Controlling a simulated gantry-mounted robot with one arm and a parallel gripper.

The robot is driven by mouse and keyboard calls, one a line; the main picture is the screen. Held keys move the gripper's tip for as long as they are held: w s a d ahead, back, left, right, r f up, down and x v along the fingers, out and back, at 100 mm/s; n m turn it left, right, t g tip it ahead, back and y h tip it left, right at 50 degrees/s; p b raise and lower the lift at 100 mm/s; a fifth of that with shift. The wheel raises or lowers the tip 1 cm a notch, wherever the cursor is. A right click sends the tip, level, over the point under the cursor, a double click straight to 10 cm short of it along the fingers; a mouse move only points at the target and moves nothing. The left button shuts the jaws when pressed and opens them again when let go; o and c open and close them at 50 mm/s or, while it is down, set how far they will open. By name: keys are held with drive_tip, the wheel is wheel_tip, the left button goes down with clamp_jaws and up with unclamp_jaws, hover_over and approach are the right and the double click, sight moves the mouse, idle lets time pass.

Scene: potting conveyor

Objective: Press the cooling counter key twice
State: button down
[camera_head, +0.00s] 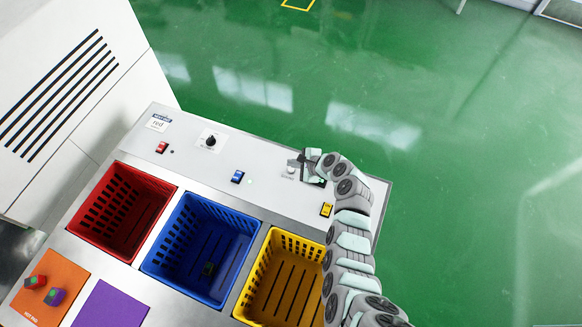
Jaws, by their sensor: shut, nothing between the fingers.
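The panel (262,160) of the console carries several controls. My gripper (299,162) is shut and empty, low over the far right part of this panel. A small pale round button (291,170) with a tiny unreadable label sits right beside the fingertips; it may be the cooling counter key. I cannot tell whether the fingers touch it. A dark patch shows just under my gripper and is mostly covered by it, so I cannot tell what it is.
A red switch (162,147), black dial (210,141), blue switch (237,177) and yellow switch (326,210) sit on the panel. Red (113,247), blue (157,274) and yellow (243,312) bins stand in front. Small blocks (55,296) lie on an orange pad (71,277).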

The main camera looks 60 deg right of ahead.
drive_tip(key=shift+r+p, duration=1.4)
drive_tip(key=shift+r, duration=0.6)
drive_tip(key=shift+f, duration=0.1)
idle(0.8)
wheel_tip(320, 180, up, 4)
drive_tip(key=p, duration=0.3)
drive_tip(key=shift+f, duration=0.1)
drive_tip(key=shift+f, duration=0.1)
drive_tip(key=b, duration=0.7)
hover_over(293, 171)
wheel_tip(293, 171, down, 8)
drive_tip(key=shift+d+r, duration=0.1)
drive_tip(key=shift+r, duration=0.15)
drive_tip(key=shift+f+b, duration=0.35)
drive_tip(key=shift+f, duration=0.25)
